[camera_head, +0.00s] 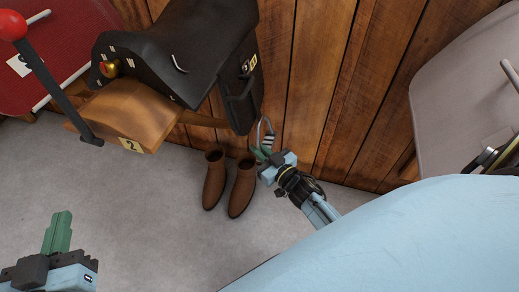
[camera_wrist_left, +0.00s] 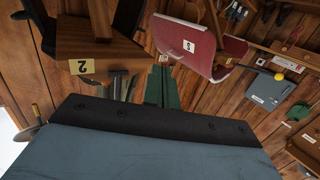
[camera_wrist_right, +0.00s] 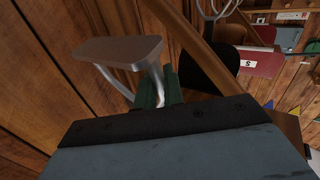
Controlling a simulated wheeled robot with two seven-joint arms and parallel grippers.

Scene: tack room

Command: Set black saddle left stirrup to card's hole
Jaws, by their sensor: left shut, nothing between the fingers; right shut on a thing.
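The black saddle (camera_head: 190,40) sits on a wooden rack (camera_head: 140,110) labelled 2. A stirrup (camera_head: 267,132) hangs low beside the saddle's right-hand flap (camera_head: 240,100). My right gripper (camera_head: 262,154) is shut on the metal stirrup; the right wrist view shows its flat tread (camera_wrist_right: 118,50) and a bent side bar between the green fingers (camera_wrist_right: 158,90). My left gripper (camera_head: 58,232) is shut and empty, low at the left, away from the saddle; its closed fingers also show in the left wrist view (camera_wrist_left: 163,86). I cannot make out the card or strap holes.
Brown boots (camera_head: 241,187) stand on the floor below the stirrup. A plank wall (camera_head: 330,70) stands behind. A grey panel (camera_head: 455,85) is at the right.

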